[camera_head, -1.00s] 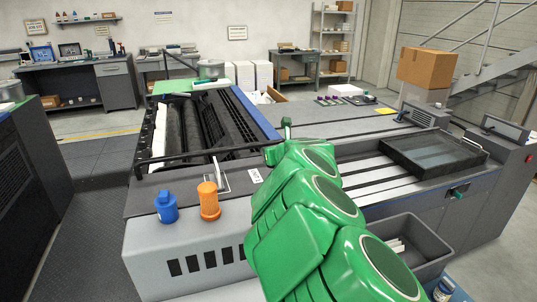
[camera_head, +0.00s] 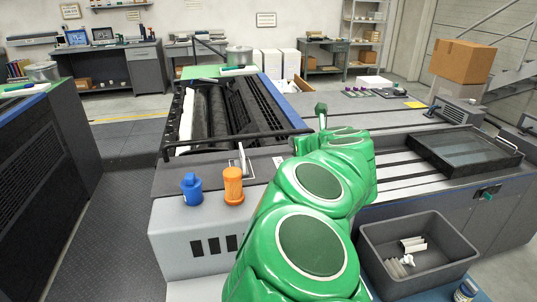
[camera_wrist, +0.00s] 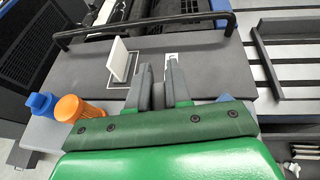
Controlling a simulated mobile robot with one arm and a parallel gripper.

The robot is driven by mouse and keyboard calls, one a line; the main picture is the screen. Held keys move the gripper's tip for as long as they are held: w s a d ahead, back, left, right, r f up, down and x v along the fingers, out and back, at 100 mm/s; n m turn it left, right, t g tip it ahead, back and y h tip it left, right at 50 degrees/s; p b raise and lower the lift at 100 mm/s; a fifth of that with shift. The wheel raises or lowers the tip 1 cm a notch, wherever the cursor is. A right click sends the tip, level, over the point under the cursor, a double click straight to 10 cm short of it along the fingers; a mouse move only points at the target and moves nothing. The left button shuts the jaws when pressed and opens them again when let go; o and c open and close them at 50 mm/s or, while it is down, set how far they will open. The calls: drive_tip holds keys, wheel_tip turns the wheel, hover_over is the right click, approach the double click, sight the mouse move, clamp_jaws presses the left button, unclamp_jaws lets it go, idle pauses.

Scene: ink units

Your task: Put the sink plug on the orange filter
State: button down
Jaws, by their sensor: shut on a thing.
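The orange filter (camera_head: 233,188) stands upright on the grey machine top, just right of a blue filter-like piece (camera_head: 191,190). In the wrist view the orange filter (camera_wrist: 78,108) is left of my gripper (camera_wrist: 159,72), and the blue piece (camera_wrist: 40,104) is farther left. My gripper is shut on a small dark grey thing (camera_wrist: 158,96), mostly hidden between the fingers; it may be the sink plug, but its shape is unclear. In the head view, my green arm hides the fingers. No other sink plug shows clearly.
A white upright plate (camera_wrist: 119,60) stands on the machine top between the filter and my gripper. A black bar (camera_head: 235,140) runs behind. A grey bin (camera_head: 418,278) holding white pieces is at lower right. A shallow dark tray (camera_head: 465,152) lies at right.

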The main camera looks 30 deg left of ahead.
drive_tip(key=s+a+r+n+g+y, duration=0.1)
drive_tip(key=s+a+r+n+g, duration=0.1)
drive_tip(key=s+r+n+g, duration=0.65)
drive_tip(key=s+a+r+n+g+y, duration=0.1)
drive_tip(key=s+a+r+n+g, duration=0.3)
drive_tip(key=s, duration=1)
hover_over(225, 170)
drive_tip(key=shift+m+g, duration=0.35)
drive_tip(key=shift+g, duration=0.1)
drive_tip(key=shift+s+d+f, duration=0.1)
drive_tip(key=shift+f, duration=2.9)
drive_tip(key=shift+s+d+f, duration=0.1)
drive_tip(key=shift+f, duration=2.85)
drive_tip(key=shift+w+f, duration=0.1)
drive_tip(key=shift+a+f, duration=0.1)
drive_tip(key=shift+a, duration=0.05)
drive_tip(key=shift+f, duration=1.5)
drive_tip(key=shift+f, duration=0.15)
